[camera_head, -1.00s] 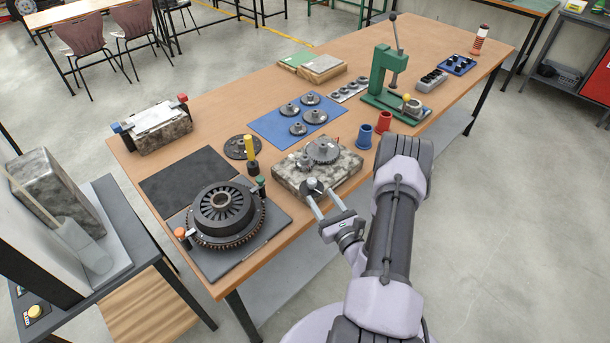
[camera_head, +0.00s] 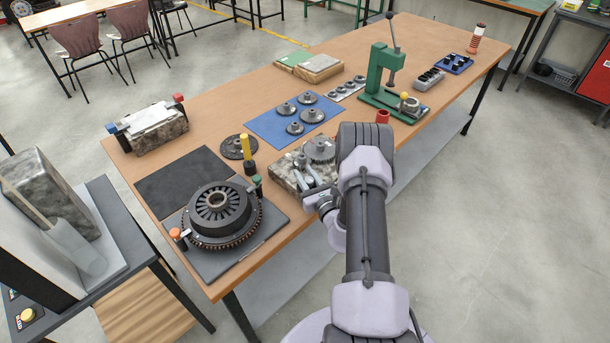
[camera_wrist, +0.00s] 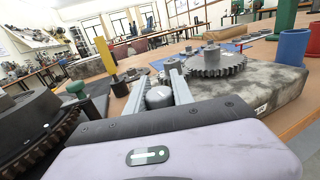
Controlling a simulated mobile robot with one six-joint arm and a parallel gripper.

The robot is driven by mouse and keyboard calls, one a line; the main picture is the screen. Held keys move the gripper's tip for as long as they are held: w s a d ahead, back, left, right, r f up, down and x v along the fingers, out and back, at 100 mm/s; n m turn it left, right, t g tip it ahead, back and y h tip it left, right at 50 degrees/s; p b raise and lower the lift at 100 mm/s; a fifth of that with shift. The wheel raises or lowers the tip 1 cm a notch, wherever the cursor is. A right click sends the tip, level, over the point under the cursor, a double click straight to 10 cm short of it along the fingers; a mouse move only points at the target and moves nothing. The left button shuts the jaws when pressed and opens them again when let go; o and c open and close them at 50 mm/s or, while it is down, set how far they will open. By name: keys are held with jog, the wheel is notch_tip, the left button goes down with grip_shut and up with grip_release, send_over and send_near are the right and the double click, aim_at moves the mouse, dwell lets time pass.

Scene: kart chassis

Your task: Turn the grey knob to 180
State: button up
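The grey knob (camera_wrist: 158,97) has a rounded, pale top and shows between my gripper's two fingers in the wrist view. My gripper (camera_wrist: 160,92) has a finger on each side of it, with no clear gap visible. In the head view my gripper (camera_head: 305,180) is at the near edge of the stone block (camera_head: 283,178), and the knob is too small and crowded there to make out well. Any scale or pointer around the knob is hidden, so its angle cannot be read.
A large grey gear (camera_head: 320,150) stands on the block just behind the knob. A yellow-handled post (camera_head: 247,150) and a dark clutch-like disc assembly (camera_head: 220,212) are to the left. A red cup (camera_head: 382,117) and a green press (camera_head: 385,75) stand to the right.

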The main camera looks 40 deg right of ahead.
grip_shut()
jog(key=shift+d+m+g+h, duration=0.2)
jog(key=shift+m+g+h, duration=0.2)
jog(key=shift+m+h, duration=0.6)
jog(key=o, duration=0.8)
grip_release()
jog(key=shift+o, duration=0.2)
jog(key=shift+s, duration=0.1)
